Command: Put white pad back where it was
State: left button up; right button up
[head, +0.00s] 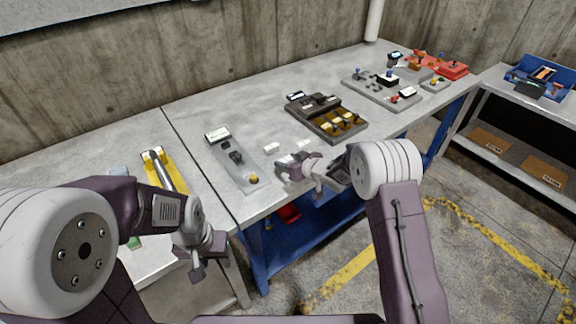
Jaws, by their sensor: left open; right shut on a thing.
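A small white pad (271,148) lies on the grey table, right of a grey plate. A second small white piece (304,144) shows just beyond my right gripper. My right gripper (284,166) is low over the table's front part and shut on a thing. Its fingers hide most of what it holds, so I cannot tell which white piece that is. My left gripper (197,268) is open and hangs at the lower left, in front of the table edge, apart from the objects.
The grey plate (228,163) carries a switch and a yellow button. A dark tray (318,106) with brass-coloured compartments stands behind my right gripper. A yellow tool (153,163) lies left. Control boards (383,89) stand farther right. The table between is partly clear.

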jog(key=shift+f, duration=0.8)
jog(key=shift+w, duration=0.1)
jog(key=shift+f, duration=0.1)
jog(key=o, duration=1.5)
jog(key=shift+d+r, duration=0.1)
jog(key=shift+r, duration=0.25)
jog(key=v, duration=1.2)
jog(key=shift+f, duration=0.2)
